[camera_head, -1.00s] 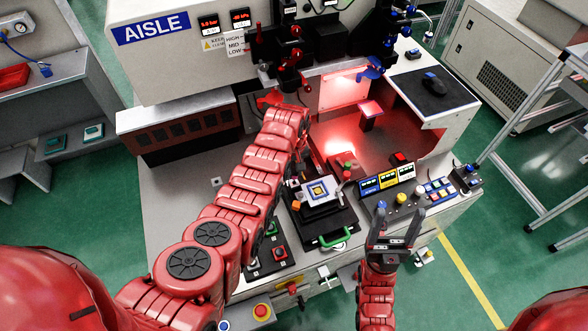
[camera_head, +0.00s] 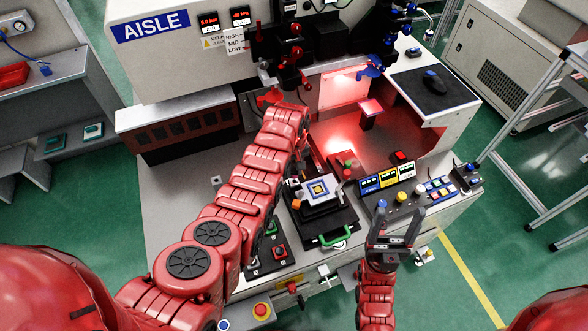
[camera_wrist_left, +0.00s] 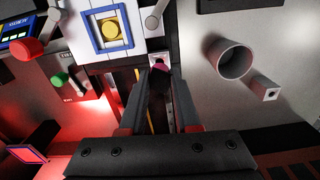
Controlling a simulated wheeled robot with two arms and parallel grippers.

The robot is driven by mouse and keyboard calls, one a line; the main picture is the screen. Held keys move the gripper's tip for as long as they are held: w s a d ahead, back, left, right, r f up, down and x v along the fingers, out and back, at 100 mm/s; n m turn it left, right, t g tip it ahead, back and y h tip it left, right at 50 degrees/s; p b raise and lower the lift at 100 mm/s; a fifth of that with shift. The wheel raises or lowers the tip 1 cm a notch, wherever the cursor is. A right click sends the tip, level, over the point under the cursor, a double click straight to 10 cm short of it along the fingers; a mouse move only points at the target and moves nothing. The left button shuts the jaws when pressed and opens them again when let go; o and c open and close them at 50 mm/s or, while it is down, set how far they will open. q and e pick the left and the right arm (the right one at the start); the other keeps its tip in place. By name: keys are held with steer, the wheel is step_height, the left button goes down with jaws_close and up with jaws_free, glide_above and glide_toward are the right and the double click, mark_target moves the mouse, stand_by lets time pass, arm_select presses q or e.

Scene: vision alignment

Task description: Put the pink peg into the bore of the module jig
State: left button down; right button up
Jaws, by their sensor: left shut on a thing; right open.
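The module jig (camera_head: 318,190) is a pale block with a blue square frame and a yellow centre, on a black base. In the left wrist view, it (camera_wrist_left: 112,28) is at the top left, just beyond my fingers. My left gripper (camera_wrist_left: 159,82) is shut on the pink peg (camera_wrist_left: 160,67), of which only a small pink end shows between the fingertips. The peg's end is close to a small pale holed part beside the jig; whether they touch, I cannot tell. In the head view, my left arm mostly hides that gripper. My right gripper (camera_head: 400,214) is open and empty, in front of the button panel.
A green handle (camera_head: 334,237) is at the front of the jig's base. A button panel (camera_head: 405,195) stands to its right. In the left wrist view, a grey cylinder (camera_wrist_left: 232,62) and a small holed block (camera_wrist_left: 263,86) stand right of my fingers.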

mark_target(294, 170)
arm_select(q)
steer(key=shift+b, duration=0.3)
stand_by(0.7)
steer(key=shift+f, duration=0.15)
steer(key=shift+f+b, duration=0.35)
steer(key=shift+b, duration=0.05)
steer(key=shift+f+b, duration=0.95)
steer(key=shift+f, duration=0.2)
steer(key=c, duration=0.5)
jaws_free()
steer(key=shift+c, duration=0.2)
